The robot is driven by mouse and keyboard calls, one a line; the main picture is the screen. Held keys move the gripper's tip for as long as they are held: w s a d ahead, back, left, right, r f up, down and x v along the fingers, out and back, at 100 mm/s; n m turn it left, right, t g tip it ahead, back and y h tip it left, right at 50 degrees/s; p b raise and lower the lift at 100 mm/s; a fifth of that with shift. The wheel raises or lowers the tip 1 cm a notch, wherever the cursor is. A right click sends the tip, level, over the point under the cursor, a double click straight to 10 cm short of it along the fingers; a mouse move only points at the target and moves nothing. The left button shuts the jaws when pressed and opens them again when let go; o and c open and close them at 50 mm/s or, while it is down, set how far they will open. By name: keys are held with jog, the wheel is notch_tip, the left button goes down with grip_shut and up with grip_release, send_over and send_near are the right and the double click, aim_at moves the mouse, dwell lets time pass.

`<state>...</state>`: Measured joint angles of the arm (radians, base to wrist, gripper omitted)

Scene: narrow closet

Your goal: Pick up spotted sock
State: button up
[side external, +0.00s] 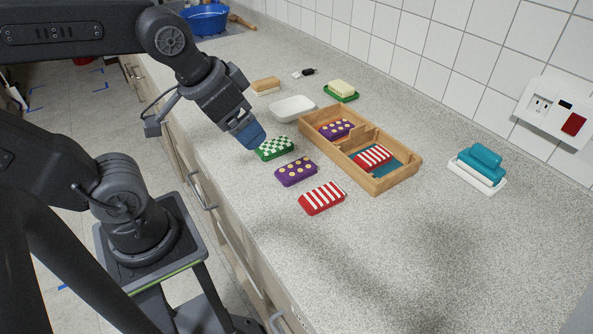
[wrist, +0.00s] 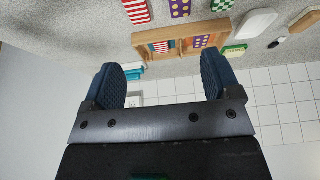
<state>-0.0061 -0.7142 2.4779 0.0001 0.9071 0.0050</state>
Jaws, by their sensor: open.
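A purple sock bundle with yellow spots (side external: 296,171) lies on the counter between a green checkered bundle (side external: 274,148) and a red-and-white striped bundle (side external: 322,198). It also shows at the top edge of the wrist view (wrist: 179,8), partly cut off. A second purple spotted bundle (side external: 337,128) lies in the far compartment of the wooden tray (side external: 396,178). A striped bundle (side external: 373,157) lies in the near compartment on a blue base. My gripper (side external: 250,136) is above the counter by the checkered bundle, left of the loose spotted one. Its blue fingers (wrist: 162,75) are apart and empty.
A white dish (side external: 292,109), a sponge (side external: 265,86) and a green dish with a yellow block (side external: 341,90) stand farther back. A white dish with teal pieces (side external: 479,167) stands right, near the tiled wall. The front counter is clear.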

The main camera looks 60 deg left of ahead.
jog(key=w+a+f+g, duration=0.2)
jog(key=w+g, duration=0.1)
jog(key=w, duration=0.5)
jog(key=g, duration=0.2)
send_over(297, 167)
notch_tip(297, 167, down, 4)
jog(key=f, duration=0.8)
jog(key=shift+s+a+f, duration=0.15)
jog(key=shift+a, duration=0.05)
jog(key=shift+d+f, duration=0.2)
jog(key=shift+f, duration=2.5)
jog(key=shift+c, duration=0.2)
jog(key=c, duration=1)
jog(key=shift+o, duration=0.2)
jog(key=shift+r, duration=0.15)
